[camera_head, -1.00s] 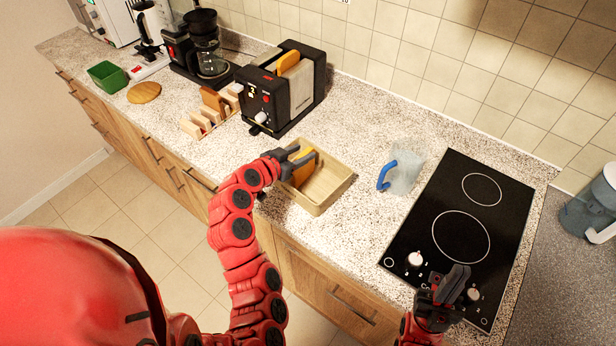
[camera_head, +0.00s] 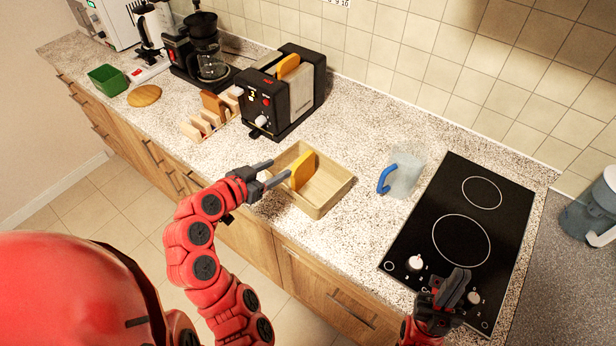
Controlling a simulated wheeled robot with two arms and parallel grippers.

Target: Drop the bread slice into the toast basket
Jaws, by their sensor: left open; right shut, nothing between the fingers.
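A yellow-orange bread slice (camera_head: 303,170) stands tilted inside the wooden toast basket (camera_head: 325,205), toward its left side. My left gripper (camera_head: 272,173) is open at the basket's left rim, its fingers pointing right toward the slice. The slice is clear of the palm; whether a fingertip touches it I cannot tell. My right gripper (camera_head: 456,288) is shut and empty over the front of the black cooktop. Another bread slice (camera_head: 288,66) sticks up from the black toaster (camera_head: 285,92) behind the basket.
A wooden rack (camera_head: 208,124) holding a brown slice stands left of the toaster. A clear jug with a blue handle (camera_head: 403,175) stands between the basket and the cooktop (camera_head: 462,235).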

